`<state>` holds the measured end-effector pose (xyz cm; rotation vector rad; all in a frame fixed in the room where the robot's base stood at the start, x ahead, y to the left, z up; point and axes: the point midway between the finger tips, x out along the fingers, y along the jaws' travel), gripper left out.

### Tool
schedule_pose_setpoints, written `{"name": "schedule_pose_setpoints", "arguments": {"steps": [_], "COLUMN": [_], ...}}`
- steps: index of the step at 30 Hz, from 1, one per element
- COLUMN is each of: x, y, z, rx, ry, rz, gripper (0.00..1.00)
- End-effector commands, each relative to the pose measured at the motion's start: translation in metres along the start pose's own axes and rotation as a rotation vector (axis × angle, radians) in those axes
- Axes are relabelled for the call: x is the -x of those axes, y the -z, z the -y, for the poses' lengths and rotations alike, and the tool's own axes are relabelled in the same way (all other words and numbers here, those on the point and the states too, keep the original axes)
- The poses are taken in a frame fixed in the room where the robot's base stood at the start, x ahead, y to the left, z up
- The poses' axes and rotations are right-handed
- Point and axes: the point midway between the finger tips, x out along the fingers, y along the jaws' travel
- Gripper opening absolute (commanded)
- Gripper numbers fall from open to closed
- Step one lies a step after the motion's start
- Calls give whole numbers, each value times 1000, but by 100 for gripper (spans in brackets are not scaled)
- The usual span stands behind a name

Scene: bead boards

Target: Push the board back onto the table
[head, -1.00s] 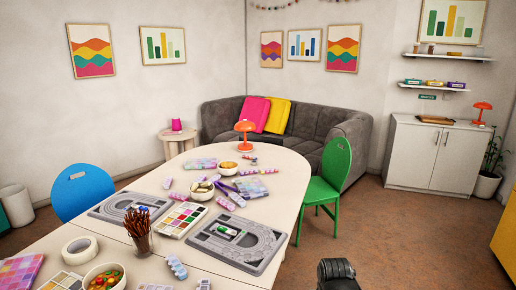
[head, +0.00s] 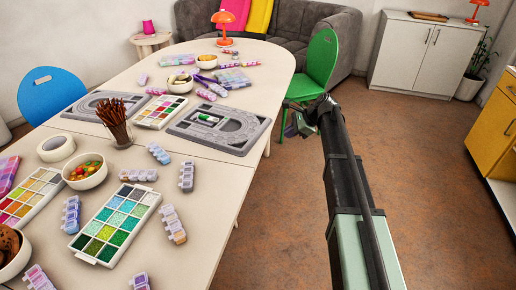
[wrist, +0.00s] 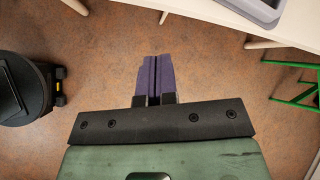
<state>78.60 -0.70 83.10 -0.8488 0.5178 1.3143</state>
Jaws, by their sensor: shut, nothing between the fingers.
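A grey bead board (head: 220,128) with curved grooves lies on the table's right side, its right side at the table edge and seeming to stick out a little past it. Small beads or a vial sit in its middle. The board's grey corner also shows at the top right of the wrist view (wrist: 250,9), beyond the table edge. My gripper (head: 291,130) is off the table over the floor, to the right of the board and apart from it. In the wrist view its purple fingers (wrist: 153,75) are shut together and empty, pointing down at the floor.
A second grey board (head: 84,112) lies farther left. Bead trays, bowls, a pencil cup (head: 116,125) and several small bead boxes crowd the table. A green chair (head: 318,62) stands behind my gripper. The floor (head: 285,225) right of the table is open.

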Motion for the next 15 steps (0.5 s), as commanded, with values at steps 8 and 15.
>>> {"name": "schedule_pose_setpoints", "arguments": {"steps": [8, 15], "x": [2, -20], "y": [-13, -11], "z": [13, 12], "rx": [-397, -392], "ry": [22, 21], "rz": [72, 70], "gripper": [0, 0]}}
